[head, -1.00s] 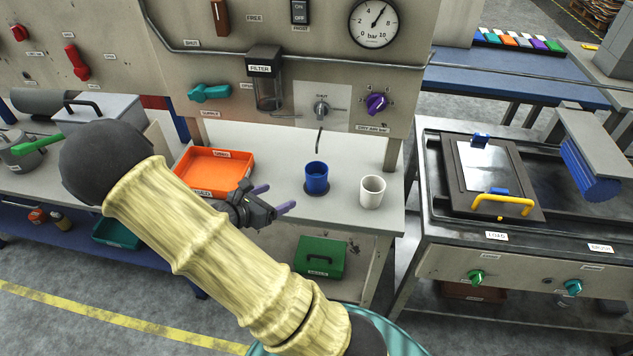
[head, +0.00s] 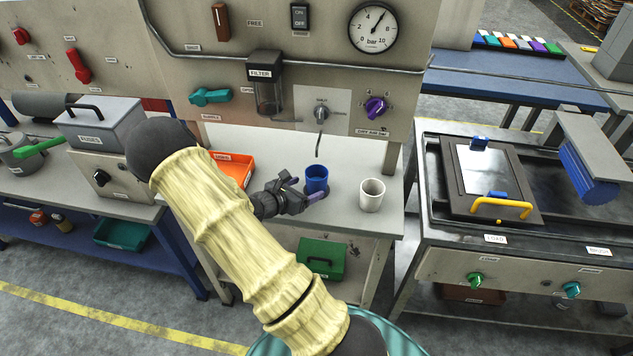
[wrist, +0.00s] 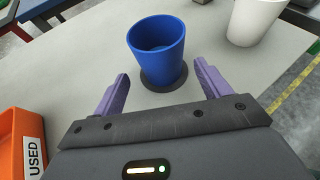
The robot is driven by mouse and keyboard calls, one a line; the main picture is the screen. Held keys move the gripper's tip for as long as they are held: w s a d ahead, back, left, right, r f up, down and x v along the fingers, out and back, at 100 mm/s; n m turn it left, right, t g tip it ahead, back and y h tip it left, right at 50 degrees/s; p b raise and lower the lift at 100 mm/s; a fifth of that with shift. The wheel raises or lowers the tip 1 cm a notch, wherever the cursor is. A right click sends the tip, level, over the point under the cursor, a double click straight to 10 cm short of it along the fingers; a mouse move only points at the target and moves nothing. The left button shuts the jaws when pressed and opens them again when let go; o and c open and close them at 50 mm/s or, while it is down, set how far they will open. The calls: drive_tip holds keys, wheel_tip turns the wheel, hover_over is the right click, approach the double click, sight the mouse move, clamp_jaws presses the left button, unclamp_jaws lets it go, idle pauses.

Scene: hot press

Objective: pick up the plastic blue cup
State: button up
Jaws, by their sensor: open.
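The blue cup (head: 316,178) stands upright on a dark round coaster on the light worktop, below a thin spout. In the wrist view the blue cup (wrist: 157,45) is just ahead, its lower part near the space between the two purple fingers. My gripper (head: 306,190) is open and empty, at the cup's left and front side. In the wrist view the fingers (wrist: 161,90) are spread to the left and right of the coaster (wrist: 163,82), and I see no contact with the cup.
A white cup (head: 371,195) stands to the right of the blue cup. An orange tray (head: 240,172) marked USED in the wrist view (wrist: 20,150) lies to the left. The panel with knobs and gauge rises behind. The worktop (head: 345,222) in front is clear.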

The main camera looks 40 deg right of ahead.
sight(310, 186)
drive_tip(key=shift+d+f, duration=0.1)
drive_tip(key=shift+d, duration=0.1)
drive_tip(key=shift+d, duration=0.1)
drive_tip(key=p+x, duration=0.1)
drive_tip(key=x, duration=0.3)
drive_tip(key=shift+d, duration=0.3)
drive_tip(key=shift+w+d+f, duration=0.1)
drive_tip(key=shift+d, duration=0.1)
drive_tip(key=shift+a, duration=0.1)
drive_tip(key=c, duration=1.1)
